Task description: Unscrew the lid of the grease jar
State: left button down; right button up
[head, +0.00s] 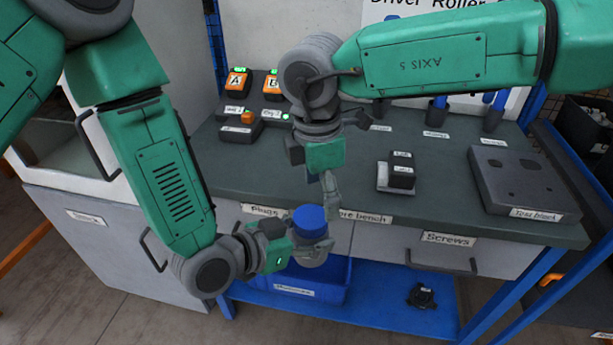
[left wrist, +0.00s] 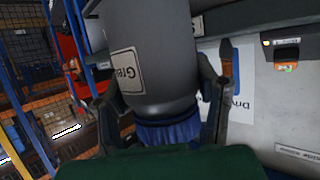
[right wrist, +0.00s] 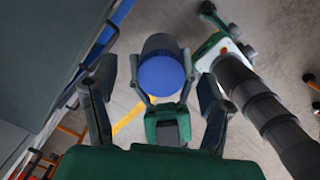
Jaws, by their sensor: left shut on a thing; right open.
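The grease jar (head: 312,252) is grey with a blue lid (head: 309,219) and is held upright in front of the bench edge. My left gripper (head: 308,246) is shut on the jar body. In the left wrist view the jar (left wrist: 155,55) appears inverted, its label partly showing, with the lid (left wrist: 172,132) between the fingers' bases. My right gripper (head: 328,196) is open and points down just above the lid. In the right wrist view the round lid top (right wrist: 161,76) lies between the spread fingers (right wrist: 158,90), apart from both. The lid is on the jar.
The dark bench top (head: 430,170) lies behind the jar. It carries a grey fixture block (head: 525,180), a small black-and-grey block (head: 397,175) and orange-marked units (head: 237,82). A blue bin (head: 300,285) stands on the lower shelf (head: 385,312) below the jar. Drawer handles stick out at the front.

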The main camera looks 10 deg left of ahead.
aim_at(307, 213)
jog(key=shift+m+g, duration=0.3)
jog(key=shift+m, duration=0.4)
jog(key=a+r, duration=0.1)
jog(key=s+a+r, duration=0.1)
jog(key=r, duration=0.1)
jog(key=shift+s+a, duration=0.1)
jog(key=shift+a, duration=0.1)
jog(key=shift+f, duration=3.8)
jog(key=c, duration=1.2)
jog(key=shift+y, duration=0.3)
